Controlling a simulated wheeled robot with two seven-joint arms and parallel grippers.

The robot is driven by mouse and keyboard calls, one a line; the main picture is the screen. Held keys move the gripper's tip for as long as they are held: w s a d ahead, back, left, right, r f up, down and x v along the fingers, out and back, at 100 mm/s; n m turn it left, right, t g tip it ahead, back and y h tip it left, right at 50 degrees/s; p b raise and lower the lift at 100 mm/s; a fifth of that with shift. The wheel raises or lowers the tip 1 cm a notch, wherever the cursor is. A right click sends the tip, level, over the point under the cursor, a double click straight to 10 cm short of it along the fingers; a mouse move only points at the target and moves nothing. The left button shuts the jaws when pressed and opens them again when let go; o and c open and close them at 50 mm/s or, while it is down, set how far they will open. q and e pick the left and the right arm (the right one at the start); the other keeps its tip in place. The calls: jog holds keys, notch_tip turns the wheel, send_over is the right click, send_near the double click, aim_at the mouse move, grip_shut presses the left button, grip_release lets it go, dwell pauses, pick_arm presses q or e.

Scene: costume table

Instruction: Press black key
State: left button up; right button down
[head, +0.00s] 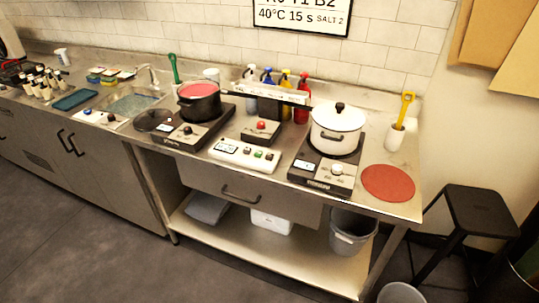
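A white key panel (238,160) lies near the front edge of the steel counter, between two cookers. It carries a small display at its left end and a row of several small coloured keys. One key near the right end (269,157) looks dark, and one beside it looks green. The keys are too small to tell for sure which is black. Neither of my grippers is in view.
A dark box with a red button (262,125) stands behind the panel. A black pot (200,107) on a left cooker and a white lidded pot (338,136) on a right cooker (310,172) flank it. A red round mat (388,183) lies at right.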

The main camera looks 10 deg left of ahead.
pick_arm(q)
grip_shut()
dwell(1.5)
